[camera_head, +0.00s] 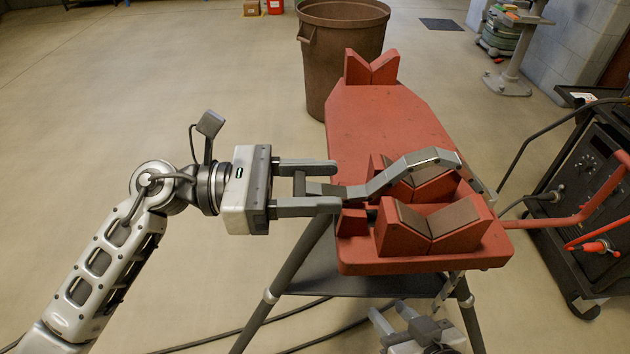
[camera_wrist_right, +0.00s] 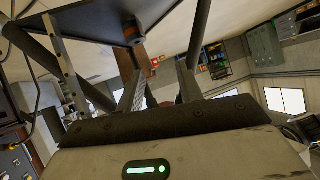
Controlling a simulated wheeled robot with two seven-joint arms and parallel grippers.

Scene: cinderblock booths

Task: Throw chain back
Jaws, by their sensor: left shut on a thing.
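A red stand top (camera_head: 385,120) carries V-shaped blocks, with a front block (camera_head: 455,222) and another behind it. A grey jointed chain (camera_head: 405,172) lies across above these blocks. It bends down past the right side of the stand. My left gripper (camera_head: 333,188) is shut on the chain's left end, at the left edge of the stand. My right gripper (camera_head: 405,312) is low under the front of the stand, partly cut off by the picture's bottom. In the right wrist view its two fingers (camera_wrist_right: 160,88) are apart, with nothing clearly held between them.
A brown bin (camera_head: 345,50) stands behind the stand. A dark machine (camera_head: 575,200) with red handles and cables is close on the right. Stand legs (camera_head: 285,275), a dark lower shelf (camera_head: 350,280) and floor cables lie below. The floor at left is open.

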